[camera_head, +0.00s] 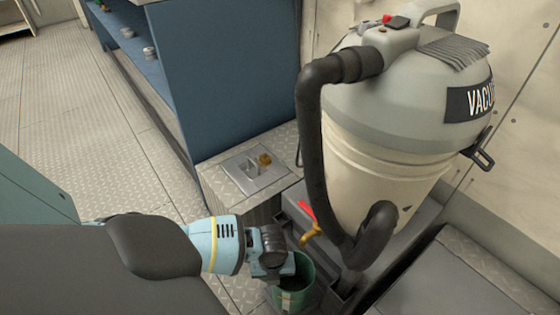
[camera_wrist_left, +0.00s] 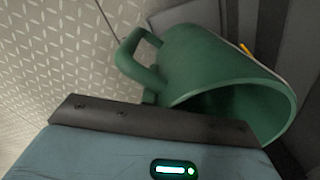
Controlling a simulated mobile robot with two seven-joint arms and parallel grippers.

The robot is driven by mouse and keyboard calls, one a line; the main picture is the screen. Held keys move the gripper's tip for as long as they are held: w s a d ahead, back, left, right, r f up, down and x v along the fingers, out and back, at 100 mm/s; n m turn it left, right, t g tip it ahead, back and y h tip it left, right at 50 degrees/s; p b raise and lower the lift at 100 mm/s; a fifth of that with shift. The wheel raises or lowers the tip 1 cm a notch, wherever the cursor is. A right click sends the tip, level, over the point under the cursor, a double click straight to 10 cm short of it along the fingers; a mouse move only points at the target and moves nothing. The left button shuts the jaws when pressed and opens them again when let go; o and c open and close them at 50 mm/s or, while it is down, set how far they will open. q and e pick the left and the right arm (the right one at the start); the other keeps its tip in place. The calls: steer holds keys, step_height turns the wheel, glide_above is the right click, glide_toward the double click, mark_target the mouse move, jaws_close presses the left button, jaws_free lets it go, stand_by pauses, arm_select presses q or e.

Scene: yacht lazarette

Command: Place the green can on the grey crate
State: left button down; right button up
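The green can (camera_head: 294,292) is an open-topped, mug-like vessel with a side handle. It sits low at the bottom of the head view, with its mouth upward, and is partly covered by my left gripper (camera_head: 276,268). In the left wrist view the green can (camera_wrist_left: 210,65) is close in front of the gripper, its handle at the upper left. The gripper's fingers are hidden, so I cannot tell whether they hold the can. A grey crate-like bin (camera_head: 415,222) stands under the vacuum; I cannot tell whether it is the named crate. My right gripper is out of view.
A large beige vacuum (camera_head: 390,155) with a black hose (camera_head: 308,120) stands to the right of the arm. A brass tap (camera_head: 311,233) is near the can. A tread-plate box (camera_head: 215,180) stands behind the gripper. Blue shelving (camera_head: 225,75) is further back; the left floor is clear.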

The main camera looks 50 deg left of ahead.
arm_select(q)
steer(key=shift+w+a, duration=0.1)
steer(key=shift+w, duration=0.55)
steer(key=f+b, duration=0.1)
steer(key=f, duration=0.1)
steer(key=w+f+b, duration=0.1)
steer(key=b, duration=0.1)
steer(key=shift+a+f, duration=0.2)
steer(key=shift+f, duration=0.15)
steer(key=shift+f, duration=0.1)
steer(key=c, duration=1.6)
jaws_free()
steer(key=shift+c, duration=0.2)
